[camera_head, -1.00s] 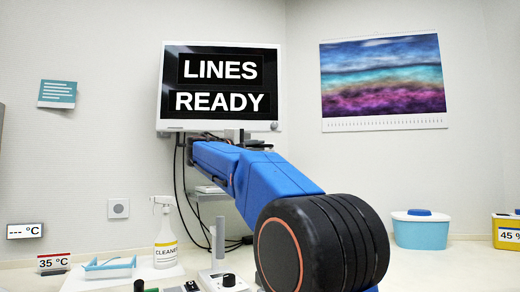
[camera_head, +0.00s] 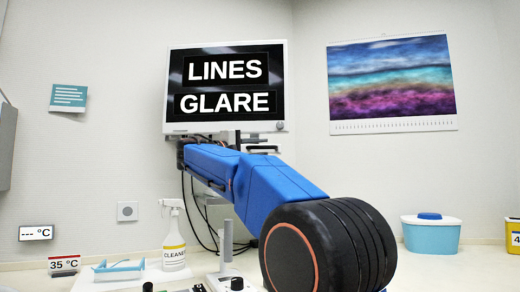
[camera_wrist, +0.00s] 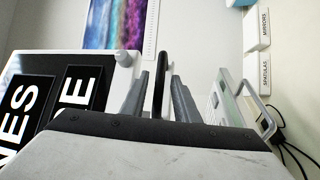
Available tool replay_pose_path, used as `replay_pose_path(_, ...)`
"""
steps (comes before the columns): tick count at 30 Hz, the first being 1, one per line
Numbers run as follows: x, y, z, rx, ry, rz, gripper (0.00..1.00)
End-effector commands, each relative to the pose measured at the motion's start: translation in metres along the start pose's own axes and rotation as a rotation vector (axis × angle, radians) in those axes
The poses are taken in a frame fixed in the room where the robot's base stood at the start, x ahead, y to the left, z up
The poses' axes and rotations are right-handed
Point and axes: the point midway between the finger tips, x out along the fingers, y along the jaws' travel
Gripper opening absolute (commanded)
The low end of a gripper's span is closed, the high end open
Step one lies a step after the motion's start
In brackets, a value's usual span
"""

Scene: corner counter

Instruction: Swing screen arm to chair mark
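The screen (camera_head: 225,141) is a white-framed panel on the back wall reading "LINES GLARE"; its edge and knob also show in the wrist view (camera_wrist: 125,58). A dark upright bar (camera_wrist: 158,88), seemingly its handle, stands between the two grey fingers of my gripper (camera_wrist: 158,95). Narrow gaps seem to show on both sides of the bar, so the fingers look open around it. In the head view my blue arm reaches up to the screen's lower edge and largely hides the gripper. The arm carrying the screen is mostly hidden behind mine. I see no chair mark.
A blue tub (camera_head: 431,236) stands on the right. Black cables (camera_head: 196,215) hang under the screen. A calendar (camera_head: 392,85) hangs right of it.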

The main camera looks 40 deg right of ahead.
Motion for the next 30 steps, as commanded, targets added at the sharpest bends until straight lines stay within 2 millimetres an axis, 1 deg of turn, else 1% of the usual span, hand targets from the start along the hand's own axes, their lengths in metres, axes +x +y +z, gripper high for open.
replay_pose_path(9,-0.001,0.001,0.0,0.001,0.0,0.0,0.29)
replay_pose_path(14,-0.011,0.001,0.0,0.001,0.001,0.0,0.29)
replay_pose_path(17,-0.025,0.0,0.0,0.0,0.002,0.0,0.29)
replay_pose_path(30,-0.097,0.0,-0.001,0.0,0.004,0.0,0.29)
